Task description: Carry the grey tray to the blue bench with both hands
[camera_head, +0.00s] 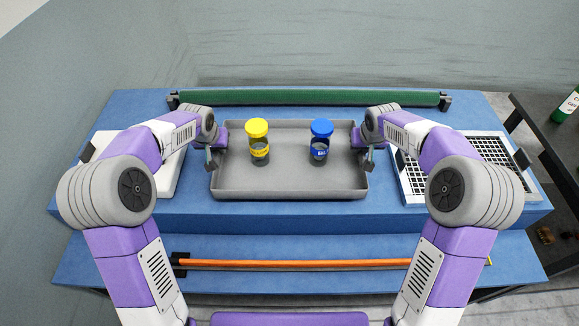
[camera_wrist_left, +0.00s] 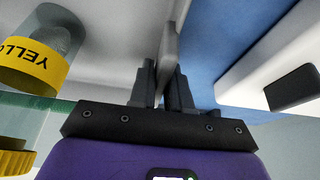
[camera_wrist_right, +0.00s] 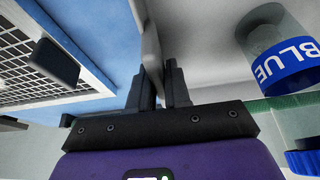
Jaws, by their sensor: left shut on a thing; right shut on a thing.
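The grey tray (camera_head: 290,185) is at the middle of the blue bench (camera_head: 270,215), level; I cannot tell whether it touches the bench top. It carries a jar with a yellow lid (camera_head: 257,128) and a jar with a blue lid (camera_head: 321,129), both upright. My left gripper (camera_head: 211,158) is shut on the tray's left wall, which shows between its fingers in the left wrist view (camera_wrist_left: 168,70). My right gripper (camera_head: 369,158) is shut on the tray's right wall, seen between its fingers in the right wrist view (camera_wrist_right: 150,60).
A white container (camera_head: 165,178) stands left of the tray, partly behind my left arm. A white grid rack (camera_head: 495,150) stands at the right. A green roller (camera_head: 310,98) runs along the back. An orange rod (camera_head: 300,263) lies along the lower front step. A green bottle (camera_head: 567,106) is far right.

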